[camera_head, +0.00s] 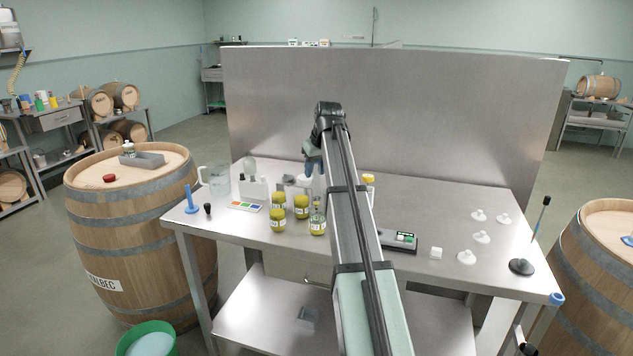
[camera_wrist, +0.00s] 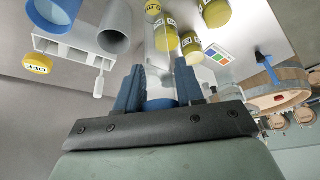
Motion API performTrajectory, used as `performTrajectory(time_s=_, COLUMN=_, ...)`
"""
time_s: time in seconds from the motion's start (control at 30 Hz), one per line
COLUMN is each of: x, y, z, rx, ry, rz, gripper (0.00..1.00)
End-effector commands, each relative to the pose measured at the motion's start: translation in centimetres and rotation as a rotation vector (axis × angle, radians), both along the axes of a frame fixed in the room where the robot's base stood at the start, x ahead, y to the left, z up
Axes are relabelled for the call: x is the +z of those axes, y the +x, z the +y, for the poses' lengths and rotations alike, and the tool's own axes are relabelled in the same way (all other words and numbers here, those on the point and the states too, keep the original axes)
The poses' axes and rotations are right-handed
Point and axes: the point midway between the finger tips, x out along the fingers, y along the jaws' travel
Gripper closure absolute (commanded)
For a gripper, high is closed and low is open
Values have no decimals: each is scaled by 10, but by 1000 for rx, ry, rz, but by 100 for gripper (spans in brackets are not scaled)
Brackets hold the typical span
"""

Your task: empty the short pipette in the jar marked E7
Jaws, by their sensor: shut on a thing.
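My gripper (camera_head: 313,160) is above the back middle of the steel bench. In the wrist view my gripper (camera_wrist: 158,72) has its blue fingers either side of a slim clear pipette; a blue part (camera_wrist: 161,104) shows low between them. Whether it is the short pipette I cannot tell.
A clear jug (camera_head: 215,180), a white rack (camera_head: 254,188), a colour card (camera_head: 245,206) and a blue stand (camera_head: 191,203) are on the left. A dark device (camera_head: 398,240) and white pieces (camera_head: 467,257) are on the right. A steel panel (camera_head: 450,110) closes the back.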

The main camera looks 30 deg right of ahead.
Motion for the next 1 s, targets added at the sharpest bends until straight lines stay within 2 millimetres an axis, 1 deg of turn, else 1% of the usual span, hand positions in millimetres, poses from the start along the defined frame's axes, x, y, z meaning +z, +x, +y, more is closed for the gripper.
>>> performTrajectory(time_s=0.5, x=0, y=-7, z=2, rx=0, ry=0, rz=0, gripper=92)
performTrajectory(time_s=1.0, x=3, y=-7, z=2, rx=0, ry=0, rz=0, gripper=92)
